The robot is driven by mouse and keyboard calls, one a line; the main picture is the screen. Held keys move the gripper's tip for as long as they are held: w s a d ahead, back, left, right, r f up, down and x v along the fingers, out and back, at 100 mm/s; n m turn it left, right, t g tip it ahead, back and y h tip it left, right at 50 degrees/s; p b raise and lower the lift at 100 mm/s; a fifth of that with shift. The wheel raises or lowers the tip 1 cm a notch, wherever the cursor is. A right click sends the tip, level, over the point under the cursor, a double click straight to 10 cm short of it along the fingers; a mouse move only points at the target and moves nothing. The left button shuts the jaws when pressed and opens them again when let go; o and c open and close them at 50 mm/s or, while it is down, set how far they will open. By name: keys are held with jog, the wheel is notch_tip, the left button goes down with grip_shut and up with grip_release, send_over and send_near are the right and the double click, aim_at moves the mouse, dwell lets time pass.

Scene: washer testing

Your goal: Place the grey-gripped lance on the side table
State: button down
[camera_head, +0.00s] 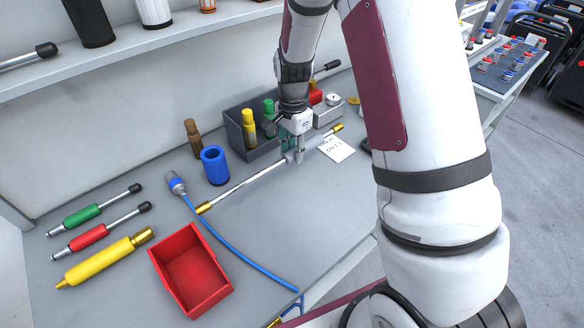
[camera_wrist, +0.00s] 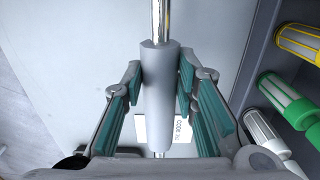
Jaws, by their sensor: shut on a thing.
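The grey-gripped lance has a thin steel rod (camera_head: 245,186) with brass-coloured ends. It lies roughly level across the grey workbench (camera_head: 260,235). I cannot tell whether it touches the bench or hangs just above it. My gripper (camera_head: 294,153) is shut on its grey grip. In the wrist view, the grey grip (camera_wrist: 158,95) is between the teal pads of my gripper (camera_wrist: 159,92), with the rod running up the picture. A separate table (camera_head: 490,82) at the upper right carries several small red- and blue-topped items; it may be the side table.
A white code card (camera_head: 337,148) lies beside the grip.

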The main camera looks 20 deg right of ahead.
aim_at(293, 176)
jog(key=shift+f, duration=3.4)
jog(key=shift+f, duration=0.15)
jog(key=c, duration=1.3)
grip_release()
